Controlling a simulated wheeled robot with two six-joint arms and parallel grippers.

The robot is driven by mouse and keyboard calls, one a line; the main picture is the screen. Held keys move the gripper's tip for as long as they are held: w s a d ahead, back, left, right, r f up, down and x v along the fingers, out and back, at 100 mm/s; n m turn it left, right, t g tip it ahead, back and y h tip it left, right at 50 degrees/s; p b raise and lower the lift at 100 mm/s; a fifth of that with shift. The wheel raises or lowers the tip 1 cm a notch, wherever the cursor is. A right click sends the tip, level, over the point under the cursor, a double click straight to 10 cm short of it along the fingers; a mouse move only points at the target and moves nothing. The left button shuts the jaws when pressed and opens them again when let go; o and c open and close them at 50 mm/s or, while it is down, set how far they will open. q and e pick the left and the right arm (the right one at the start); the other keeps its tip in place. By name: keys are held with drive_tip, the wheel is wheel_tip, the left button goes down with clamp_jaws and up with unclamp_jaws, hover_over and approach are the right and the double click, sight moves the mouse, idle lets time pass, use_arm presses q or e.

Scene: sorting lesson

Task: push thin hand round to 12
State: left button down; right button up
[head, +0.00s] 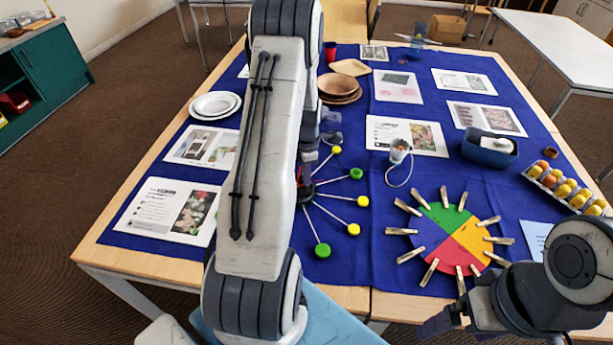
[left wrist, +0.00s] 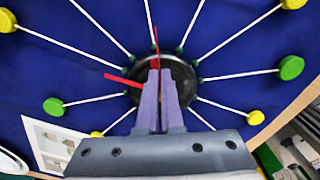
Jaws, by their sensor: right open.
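The clock is a black hub (left wrist: 182,78) with white spokes ending in yellow and green discs, lying on the blue cloth. In the head view my left arm hides much of it; a green disc (head: 355,174) shows at its right. In the left wrist view the thin red hand (left wrist: 155,42) points up and the thicker red hand (left wrist: 122,80) points left. No numerals are readable. My left gripper (left wrist: 160,72) is shut, its fingertips over the hub by the thin hand's base; contact cannot be told. My right gripper (head: 457,318) is open and empty at lower right.
A colour wheel (head: 438,228) with wooden pegs lies right of the clock. Printed cards (head: 172,209), brown bowls (head: 340,87), white plates (head: 215,105), a blue tub (head: 487,150) and a tray of round items (head: 566,188) surround it. Bare cloth lies between clock and wheel.

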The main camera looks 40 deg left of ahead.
use_arm(q)
drive_tip(key=c, duration=1.1)
unclamp_jaws()
drive_tip(key=shift+o, duration=0.2)
wheel_tip(320, 180, up, 10)
drive_tip(key=shift+r, duration=0.25)
